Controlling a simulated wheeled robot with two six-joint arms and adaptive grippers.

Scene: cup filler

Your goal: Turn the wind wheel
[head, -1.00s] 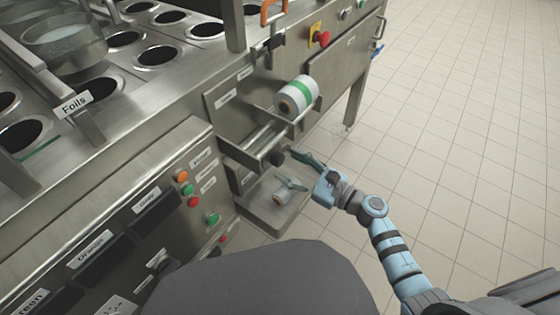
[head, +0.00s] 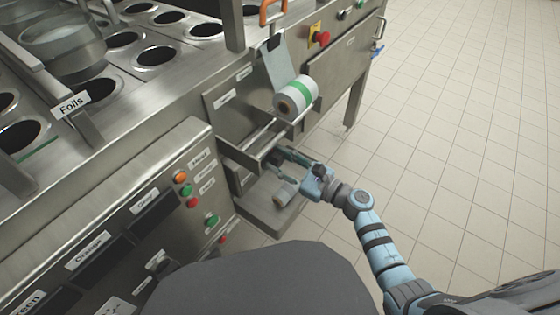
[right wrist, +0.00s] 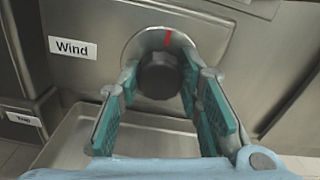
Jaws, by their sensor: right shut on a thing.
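The wind wheel is a dark round knob (right wrist: 158,76) on a grey metal disc with a red mark near its top, beside a "Wind" label (right wrist: 73,48). My right gripper (right wrist: 157,88) is shut on it, with one teal-padded finger on each side of the knob. In the head view my right gripper (head: 284,157) reaches the machine front below the roll holder, and the wheel is mostly hidden there. My left gripper is in neither view.
A white roll with a green band (head: 296,99) sits above the gripper, with a greyish film strip (head: 280,66) rising from it. A metal tray (head: 270,222) holding a small roll (head: 285,194) lies below. Buttons (head: 187,190) are to the left; the floor at right is clear.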

